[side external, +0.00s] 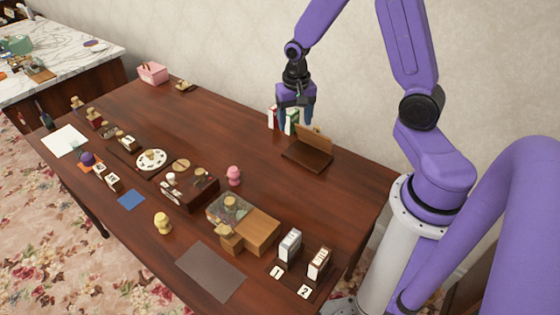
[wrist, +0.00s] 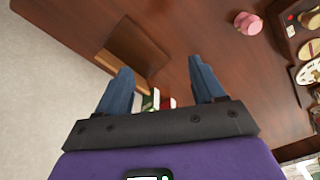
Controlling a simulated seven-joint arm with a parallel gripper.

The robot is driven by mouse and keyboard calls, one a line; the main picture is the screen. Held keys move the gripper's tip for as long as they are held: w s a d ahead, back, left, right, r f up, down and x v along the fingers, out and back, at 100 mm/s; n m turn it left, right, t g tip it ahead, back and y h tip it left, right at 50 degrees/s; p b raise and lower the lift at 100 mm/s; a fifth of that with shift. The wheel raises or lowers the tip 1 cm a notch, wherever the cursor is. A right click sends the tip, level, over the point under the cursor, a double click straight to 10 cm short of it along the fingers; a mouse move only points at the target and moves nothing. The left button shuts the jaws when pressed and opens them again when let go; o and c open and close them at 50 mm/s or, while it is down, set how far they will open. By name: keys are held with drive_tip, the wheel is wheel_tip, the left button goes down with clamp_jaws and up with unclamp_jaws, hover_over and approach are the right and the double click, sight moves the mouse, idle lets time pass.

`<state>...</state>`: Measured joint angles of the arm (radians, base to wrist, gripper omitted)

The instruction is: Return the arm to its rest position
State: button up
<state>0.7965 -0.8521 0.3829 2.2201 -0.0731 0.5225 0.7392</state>
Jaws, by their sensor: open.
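My gripper (side external: 296,112) hangs pointing down above the back part of the dark wooden table (side external: 225,110), near the wall. In the wrist view its two blue fingers (wrist: 158,80) are spread apart with nothing held between them. A wooden stand with an upright back (side external: 308,152) sits just to the right of and below my gripper in the side view. It also shows at upper left in the wrist view (wrist: 130,55). Small red and green boxes (side external: 290,122) stand behind the fingers and are partly hidden.
A pink figure (side external: 233,175), a glass-topped box (side external: 230,208) and a wooden block (side external: 258,232) stand mid-table. White boxes on numbered bases (side external: 290,245) stand at the front right. A pink box (side external: 153,73) is at the far left. Bare tabletop lies left of my gripper.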

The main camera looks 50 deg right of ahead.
drive_tip(key=s+a+r+n, duration=0.7)
drive_tip(key=s+a+n, duration=0.2)
drive_tip(key=a+n, duration=0.15)
drive_tip(key=s+a+r+n, duration=0.1)
drive_tip(key=s+r+n, duration=0.1)
drive_tip(key=s+n, duration=0.2)
drive_tip(key=s+a+r+n, duration=0.1)
drive_tip(key=s+a+n, duration=0.1)
drive_tip(key=s+n, duration=0.3)
drive_tip(key=s, duration=0.4)
drive_tip(key=shift+s+a+r+y, duration=0.2)
drive_tip(key=shift+s+r+y, duration=0.15)
drive_tip(key=shift+s+y, duration=0.05)
